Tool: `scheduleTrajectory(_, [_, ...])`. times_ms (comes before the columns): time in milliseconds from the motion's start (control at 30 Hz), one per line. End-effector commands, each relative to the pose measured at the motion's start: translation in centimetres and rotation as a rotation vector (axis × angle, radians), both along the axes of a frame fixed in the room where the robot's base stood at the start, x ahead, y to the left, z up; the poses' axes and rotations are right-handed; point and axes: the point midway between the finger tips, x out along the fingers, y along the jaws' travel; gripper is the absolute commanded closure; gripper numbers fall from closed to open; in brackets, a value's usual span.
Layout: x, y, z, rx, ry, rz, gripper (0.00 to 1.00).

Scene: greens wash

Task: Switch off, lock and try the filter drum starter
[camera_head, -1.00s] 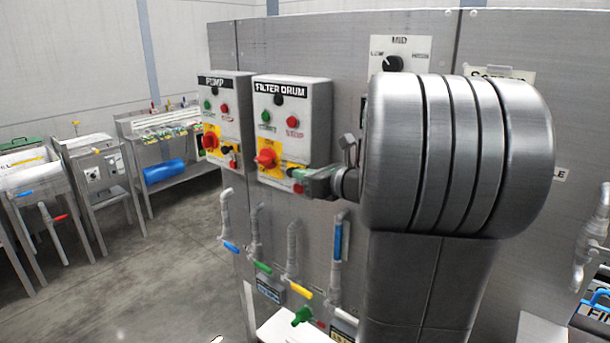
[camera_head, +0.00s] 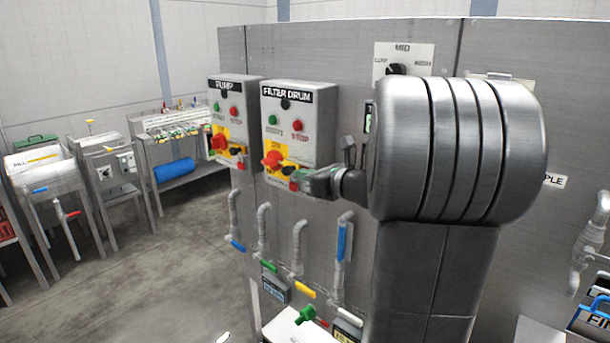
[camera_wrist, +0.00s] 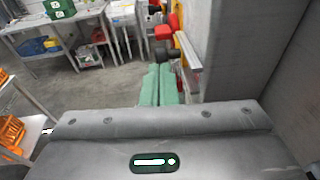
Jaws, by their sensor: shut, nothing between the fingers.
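The filter drum starter (camera_head: 325,108) is a grey box on the steel panel, with a green button (camera_head: 272,119), a red stop button (camera_head: 298,125) and a red rotary switch (camera_head: 272,159) on a yellow plate. A black part (camera_head: 289,170) sits beside the switch. My gripper (camera_head: 297,181) is at the lower right of the box, close to the yellow plate; whether it touches cannot be told. In the wrist view my green fingers (camera_wrist: 160,84) are together and empty, with a red knob (camera_wrist: 164,32) and a dark round part (camera_wrist: 165,53) just beyond them.
The similar pump starter (camera_head: 228,86) stands just left. Pipes with coloured valve handles (camera_head: 268,266) hang below. A selector dial (camera_head: 397,69) is above my arm. Benches and a blue roll (camera_head: 174,170) stand at the far left, with open floor between.

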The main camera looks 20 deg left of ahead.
Motion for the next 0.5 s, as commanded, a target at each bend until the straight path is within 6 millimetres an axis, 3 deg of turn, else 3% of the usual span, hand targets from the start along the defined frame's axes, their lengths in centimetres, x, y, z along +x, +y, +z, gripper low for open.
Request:
scheduleTrajectory(300, [-2.4,-5.7,0.8,-0.002,-0.002,-0.005,1.0])
scheduleTrajectory(500, [-3.6,-8.3,1.3,-0.002,-0.001,-0.004,1.0])
